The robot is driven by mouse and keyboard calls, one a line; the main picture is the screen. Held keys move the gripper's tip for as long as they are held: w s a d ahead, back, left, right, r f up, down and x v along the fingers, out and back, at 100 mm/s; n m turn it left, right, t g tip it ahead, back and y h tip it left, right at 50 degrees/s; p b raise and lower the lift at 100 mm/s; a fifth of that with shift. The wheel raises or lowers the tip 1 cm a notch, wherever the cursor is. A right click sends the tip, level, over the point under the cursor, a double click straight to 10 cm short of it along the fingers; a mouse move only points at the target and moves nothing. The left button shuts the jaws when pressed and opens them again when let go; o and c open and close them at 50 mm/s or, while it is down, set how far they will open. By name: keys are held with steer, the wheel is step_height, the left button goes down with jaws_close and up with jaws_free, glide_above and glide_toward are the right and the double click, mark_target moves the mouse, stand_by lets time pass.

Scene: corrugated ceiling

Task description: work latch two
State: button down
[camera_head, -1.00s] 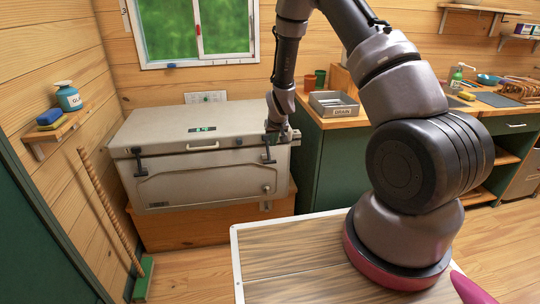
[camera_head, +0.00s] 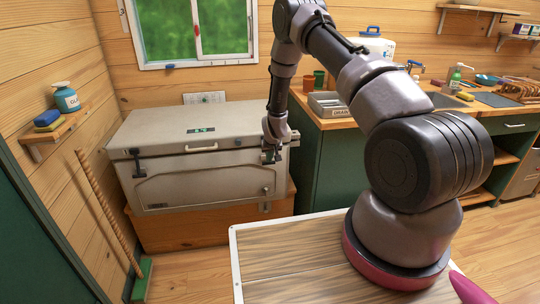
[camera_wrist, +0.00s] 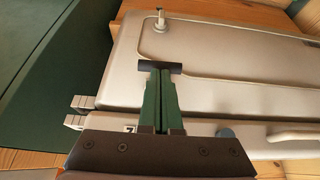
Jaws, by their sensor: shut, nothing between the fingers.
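A beige cooler (camera_head: 222,181) with a closed lid (camera_head: 165,128) stands against the back wall. One black latch (camera_head: 138,165) hangs at the front left. My gripper (camera_head: 270,158) is at the front right, in front of the right latch, which it mostly hides in the head view. In the wrist view my gripper's green fingers (camera_wrist: 160,78) are shut together with nothing between them. The dark T-shaped bar of the right latch (camera_wrist: 160,65) lies just at the fingertips; I cannot tell whether they touch.
The cooler sits on a wooden base (camera_head: 220,228). A green cabinet with a wooden counter (camera_head: 335,119) stands close to the right, bearing a grey drain tray (camera_head: 327,105). A wooden pole (camera_head: 108,213) leans at the left.

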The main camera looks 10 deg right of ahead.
steer(key=shift+w+f, duration=0.2)
steer(key=shift+f, duration=0.35)
stand_by(0.4)
steer(key=shift+x, duration=1)
steer(key=shift+w+f, duration=0.85)
steer(key=shift+w, duration=0.2)
